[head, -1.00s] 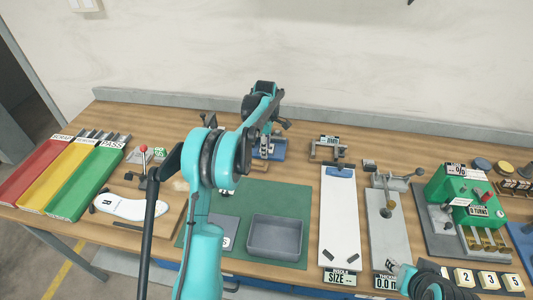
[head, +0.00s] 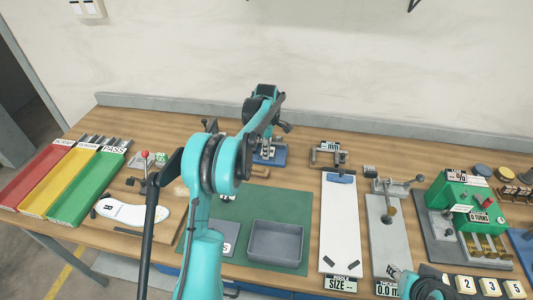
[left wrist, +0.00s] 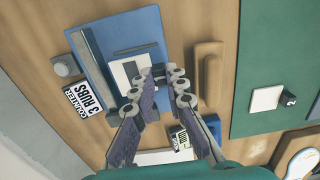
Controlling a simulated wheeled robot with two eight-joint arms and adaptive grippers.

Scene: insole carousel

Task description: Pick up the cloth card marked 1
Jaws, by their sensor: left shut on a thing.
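My left gripper (left wrist: 163,80) is over the blue fixture (left wrist: 148,28) at the back of the table. A small white card (left wrist: 122,72) lies at its fingertips above the blue plate. The jaws look closed on this card, but the fingers hide the contact. I can read no number on the card. In the head view the left gripper (head: 266,145) is small and partly behind my own arm, at the blue fixture (head: 279,155). A part of my right arm shows at the bottom right; its gripper is out of view.
A label reading "COUNTER 3 RUBS" (left wrist: 83,98) is beside the fixture. A grey tray (head: 275,257) sits on the green mat (head: 287,203). Red, yellow and green bins (head: 86,190) stand left. A green machine (head: 458,195) and numbered tiles (head: 466,284) are right.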

